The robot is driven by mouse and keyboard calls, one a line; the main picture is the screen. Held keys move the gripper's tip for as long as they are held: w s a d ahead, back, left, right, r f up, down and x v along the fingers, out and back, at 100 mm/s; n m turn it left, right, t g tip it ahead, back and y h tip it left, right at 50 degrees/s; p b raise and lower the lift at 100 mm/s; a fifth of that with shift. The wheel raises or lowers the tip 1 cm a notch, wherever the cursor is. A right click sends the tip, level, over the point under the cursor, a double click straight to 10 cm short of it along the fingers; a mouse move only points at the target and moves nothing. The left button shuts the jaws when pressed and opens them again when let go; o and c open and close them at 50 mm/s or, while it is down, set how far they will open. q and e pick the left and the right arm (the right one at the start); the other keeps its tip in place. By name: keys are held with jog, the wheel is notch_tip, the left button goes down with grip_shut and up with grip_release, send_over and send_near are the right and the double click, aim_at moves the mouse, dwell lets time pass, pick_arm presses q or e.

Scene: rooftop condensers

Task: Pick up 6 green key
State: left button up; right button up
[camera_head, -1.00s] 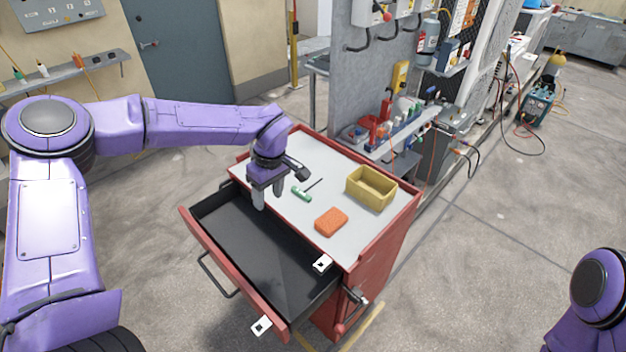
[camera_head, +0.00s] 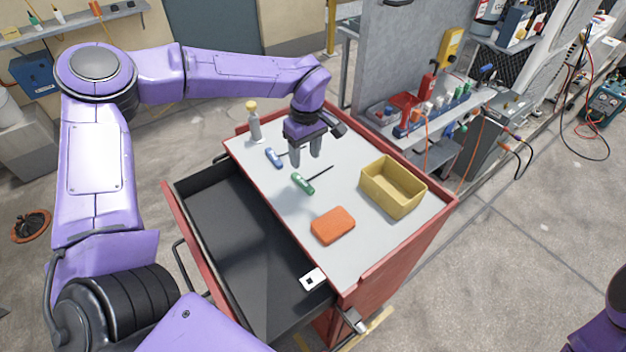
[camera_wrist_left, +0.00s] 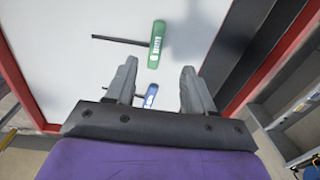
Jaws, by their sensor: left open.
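The green key (camera_head: 303,183), a T-handle hex key with a dark shaft, lies on the grey top of the red cart. It also shows in the left wrist view (camera_wrist_left: 157,42), ahead of the fingertips, with its shaft pointing left. My left gripper (camera_head: 306,155) is open and empty above the cart top, just behind the green key in the head view. In the left wrist view its fingers (camera_wrist_left: 159,68) are apart, with a blue-handled key (camera_wrist_left: 151,92) visible between them. That blue key also shows in the head view (camera_head: 273,157), left of the gripper. My right gripper is out of view.
An orange block (camera_head: 333,225) and a yellow bin (camera_head: 393,187) stand on the cart top. A grey bottle with a yellow cap (camera_head: 254,122) stands at its back left. The cart's black drawer (camera_head: 240,235) is pulled open, with a white tag (camera_head: 312,279) at its edge.

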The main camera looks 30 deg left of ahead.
pick_arm(q)
jog(key=p, duration=0.1)
send_over(307, 186)
jog(key=f, duration=0.4)
jog(key=shift+w+a+f, duration=0.2)
jog(key=shift+w+f, duration=0.1)
jog(key=f, duration=0.1)
jog(key=f+p, duration=0.1)
jog(key=f, duration=0.1)
jog(key=f+p, duration=0.1)
jog(key=shift+s+d+f, duration=0.2)
jog(key=shift+d+f, duration=0.15)
jog(key=shift+f, duration=0.05)
jog(key=shift+a+f, duration=0.1)
jog(key=shift+f, duration=0.35)
grip_shut()
